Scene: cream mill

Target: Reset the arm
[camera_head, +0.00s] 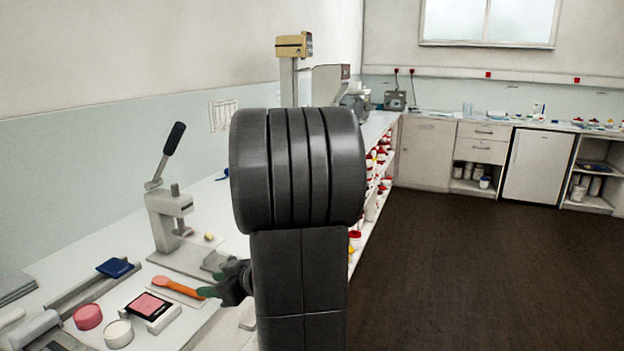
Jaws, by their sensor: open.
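My arm rises through the middle of the view, its dark ribbed joint hiding part of the bench behind it. My gripper (214,284) shows small at the left of the arm, low over the front edge of the white bench. It is pointed left and open. An orange scoop-like tool (176,287) lies on the bench just left of the fingertips. I cannot tell whether the fingers touch its near end.
A lever press (166,218) stands behind the gripper. A pink pan in a black-and-white holder (150,306), a pink round pot (88,316) and a white pot (118,333) sit at the left front. Dark floor (450,270) at right is clear.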

